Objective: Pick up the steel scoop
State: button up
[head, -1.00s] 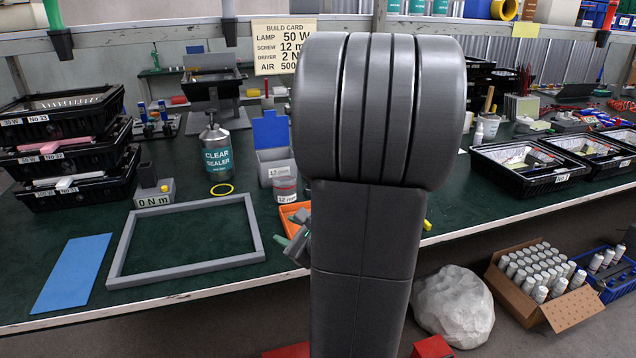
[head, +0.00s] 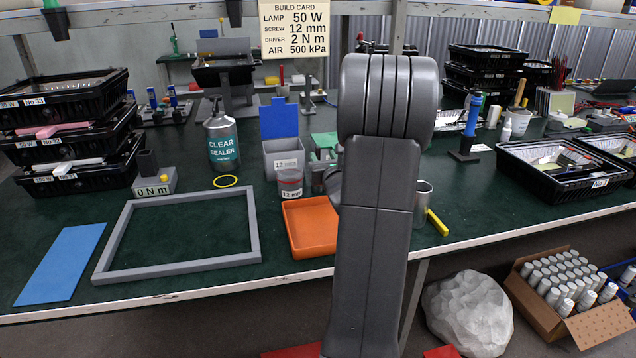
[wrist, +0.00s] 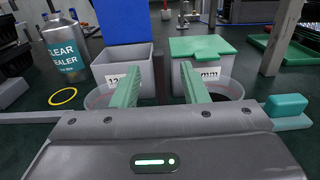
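I cannot clearly identify the steel scoop in either view. A metal cup-like thing (head: 422,198) stands just right of my arm in the head view, partly hidden by it; I cannot tell if it is the scoop. My gripper (wrist: 160,70) is open and empty in the wrist view, its two green fingers apart. They point toward two clear cups with reddish rims, the left cup (wrist: 98,98) and the right cup (wrist: 228,88). In the head view my arm largely hides the gripper. A teal rounded block (wrist: 286,105) shows at the wrist view's right; its identity is unclear.
An orange tray (head: 312,243) lies near the front edge, left of my arm. A grey frame (head: 110,245), blue sheet (head: 62,262) and sealer bottle (head: 221,142) are further left. A yellow stick-like thing (head: 437,223) lies right. Bins (wrist: 122,72) stand behind the cups.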

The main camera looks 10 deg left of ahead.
aim_at(319, 150)
jog(key=shift+x, duration=3.2)
jog(key=shift+c, duration=0.2)
grip_shut()
